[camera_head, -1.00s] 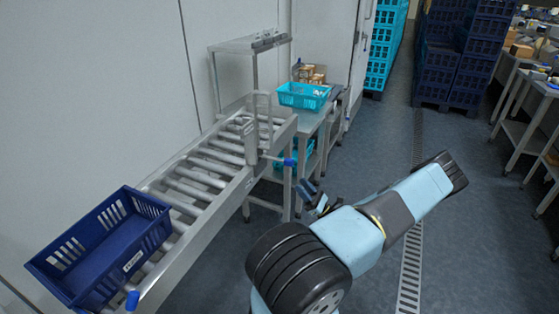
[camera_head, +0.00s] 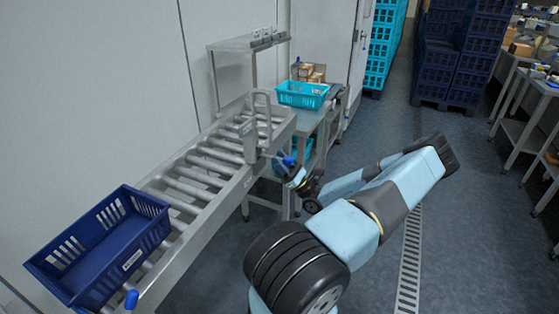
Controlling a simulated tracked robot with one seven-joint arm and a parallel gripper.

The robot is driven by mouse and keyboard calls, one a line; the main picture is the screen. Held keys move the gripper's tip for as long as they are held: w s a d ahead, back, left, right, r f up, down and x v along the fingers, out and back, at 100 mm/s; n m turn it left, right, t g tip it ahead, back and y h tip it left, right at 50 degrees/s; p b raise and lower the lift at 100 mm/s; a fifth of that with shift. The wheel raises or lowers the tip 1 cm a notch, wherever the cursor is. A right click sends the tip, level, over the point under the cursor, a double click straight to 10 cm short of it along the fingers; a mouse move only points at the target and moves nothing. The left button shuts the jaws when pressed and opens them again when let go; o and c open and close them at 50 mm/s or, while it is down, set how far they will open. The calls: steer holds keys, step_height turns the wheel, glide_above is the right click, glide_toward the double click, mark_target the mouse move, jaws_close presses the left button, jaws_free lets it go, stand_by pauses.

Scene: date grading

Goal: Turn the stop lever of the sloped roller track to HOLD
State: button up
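The sloped roller track (camera_head: 205,222) runs from the lower left up toward the middle, with metal rollers. The stop lever's blue knob (camera_head: 288,161) shows at the track's right side near its far end, beside a grey upright plate (camera_head: 250,140). A second blue knob (camera_head: 131,299) shows at the near end. My gripper (camera_head: 293,174) is at the far knob, touching or just next to it. Its fingers are small and partly hidden, so I cannot tell whether they are closed on it. No HOLD marking is readable.
A dark blue crate (camera_head: 150,207) sits on the near end of the track. A turquoise crate (camera_head: 303,103) stands on a steel table behind the track. Stacked dark blue crates (camera_head: 437,90) stand at the back. Open floor lies right of the track.

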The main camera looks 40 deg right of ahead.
steer(key=shift+w+a+r, duration=0.1)
steer(key=shift+w+r, duration=0.1)
steer(key=shift+c, duration=0.2)
jaws_close()
